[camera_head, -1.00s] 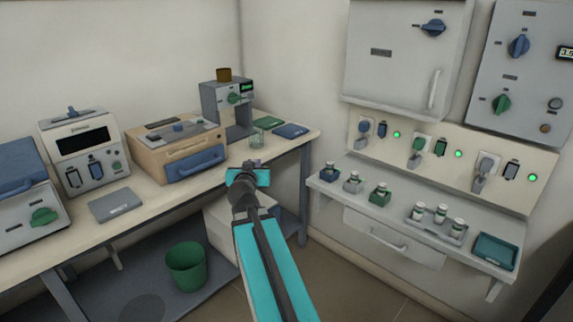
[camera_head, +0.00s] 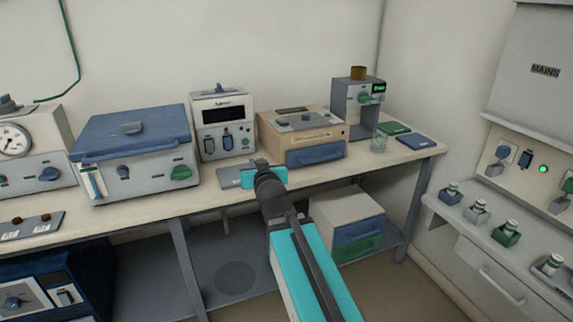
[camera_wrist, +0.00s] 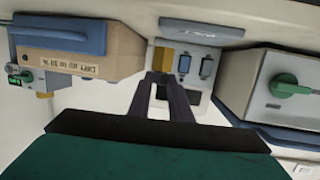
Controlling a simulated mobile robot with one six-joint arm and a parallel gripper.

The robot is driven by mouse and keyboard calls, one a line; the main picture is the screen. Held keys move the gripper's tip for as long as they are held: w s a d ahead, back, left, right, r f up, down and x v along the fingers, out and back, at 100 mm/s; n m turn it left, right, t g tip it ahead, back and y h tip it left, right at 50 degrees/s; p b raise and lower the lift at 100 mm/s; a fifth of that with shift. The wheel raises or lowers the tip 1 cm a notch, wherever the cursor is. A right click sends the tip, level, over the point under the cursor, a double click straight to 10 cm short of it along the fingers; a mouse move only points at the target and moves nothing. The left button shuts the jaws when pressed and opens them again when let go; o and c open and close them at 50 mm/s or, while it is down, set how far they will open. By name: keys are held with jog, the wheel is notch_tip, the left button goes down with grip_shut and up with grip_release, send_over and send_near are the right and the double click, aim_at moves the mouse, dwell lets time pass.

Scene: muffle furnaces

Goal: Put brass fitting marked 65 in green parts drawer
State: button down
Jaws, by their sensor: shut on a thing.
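My gripper (camera_head: 262,168) is held out over the bench's front edge, in front of the grey pad. In the wrist view my gripper (camera_wrist: 170,82) is shut on a small brass-coloured piece, the brass fitting (camera_wrist: 163,57), which shows at its fingertips. No number on it can be read. The green parts drawer (camera_head: 358,247) is the lower drawer of a white cabinet (camera_head: 345,206) under the bench, right of my arm. It looks closed, and my arm hides part of the cabinet's left side.
A blue drawer (camera_head: 358,229) sits just above the green one. The bench (camera_head: 225,203) carries a beige box (camera_head: 300,137), a white instrument (camera_head: 223,121) and a blue-lidded furnace (camera_head: 132,155). A shelf (camera_head: 470,222) with bottles stands right. Floor shows between cabinet and shelf.

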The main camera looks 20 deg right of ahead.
jog(key=shift+a+r+n+y, duration=0.25)
jog(key=shift+a+y, duration=0.1)
jog(key=shift+a, duration=0.2)
jog(key=shift+a+r+n+y, duration=0.25)
jog(key=shift+a+y, duration=0.1)
jog(key=shift+a, duration=0.2)
jog(key=shift+d, duration=0.15)
